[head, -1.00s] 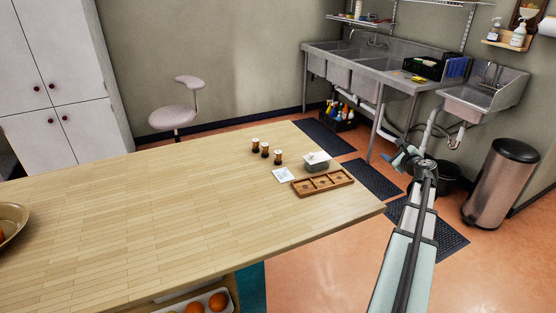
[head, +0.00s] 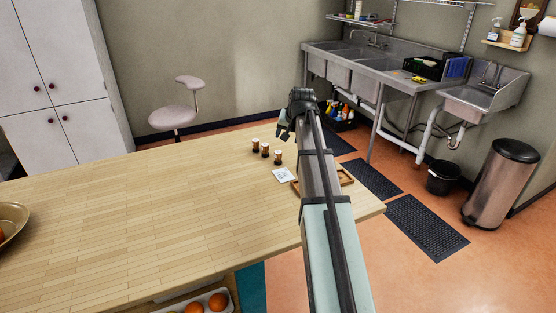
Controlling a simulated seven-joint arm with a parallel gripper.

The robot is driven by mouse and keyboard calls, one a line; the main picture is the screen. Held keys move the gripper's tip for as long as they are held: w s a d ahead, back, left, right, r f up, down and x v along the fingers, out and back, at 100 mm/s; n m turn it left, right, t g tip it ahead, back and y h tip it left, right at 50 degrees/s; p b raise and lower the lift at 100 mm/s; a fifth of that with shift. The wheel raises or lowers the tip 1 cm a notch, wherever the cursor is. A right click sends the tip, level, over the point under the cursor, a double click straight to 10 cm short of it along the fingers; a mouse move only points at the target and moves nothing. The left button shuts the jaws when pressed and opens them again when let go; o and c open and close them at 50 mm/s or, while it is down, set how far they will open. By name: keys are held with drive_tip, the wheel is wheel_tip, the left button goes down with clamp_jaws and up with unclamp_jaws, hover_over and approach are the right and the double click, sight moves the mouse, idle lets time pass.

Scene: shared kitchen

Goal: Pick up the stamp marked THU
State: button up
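My gripper (head: 283,133) is at the end of my raised arm, in the picture just above and right of the stamps. Its fingers are small and dark, and whether they are open or shut does not show.
A white card (head: 284,174) lies in front of the stamps. A wooden compartment tray (head: 345,177) is mostly hidden behind my arm. The wooden table (head: 150,215) is clear across its middle. A brown bowl (head: 12,222) stands at the far left.

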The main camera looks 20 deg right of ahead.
sight(278, 152)
drive_tip(key=a+r+n+g+h, duration=0.1)
drive_tip(key=a+r+n+g, duration=0.1)
drive_tip(key=a, duration=0.3)
drive_tip(key=shift+n, duration=0.3)
drive_tip(key=x, duration=0.8)
drive_tip(key=shift+s+f, duration=0.1)
drive_tip(key=shift+s, duration=0.3)
drive_tip(key=shift+d+x, duration=0.2)
drive_tip(key=shift+x, duration=1.15)
drive_tip(key=shift+d+x, duration=0.2)
drive_tip(key=shift+x, duration=1.15)
drive_tip(key=shift+s, duration=0.15)
drive_tip(key=c, duration=1.1)
